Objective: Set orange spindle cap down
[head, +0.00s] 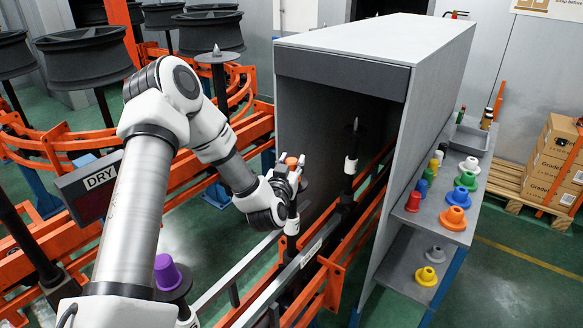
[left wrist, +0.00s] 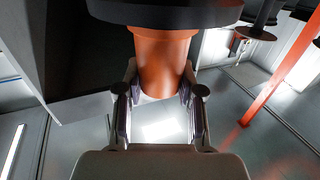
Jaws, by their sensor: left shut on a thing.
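An orange spindle cap (left wrist: 162,65) is between the two fingers of my left gripper (left wrist: 160,100) in the left wrist view. Its wide end is against or close to a dark round disc (left wrist: 165,12); I cannot tell if they touch. In the head view my left gripper (head: 290,172) is at a spindle in front of the grey booth opening, and only a small orange part of the cap (head: 291,160) shows. The gripper is shut on the cap. My right gripper is not in view.
A grey booth (head: 340,66) stands right of the gripper, with another spindle (head: 352,150) inside. Its side shelf (head: 405,222) carries several coloured caps, including another orange one (head: 455,216). A purple cap (head: 167,272) sits on a near spindle. Orange rails (head: 325,285) run beneath.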

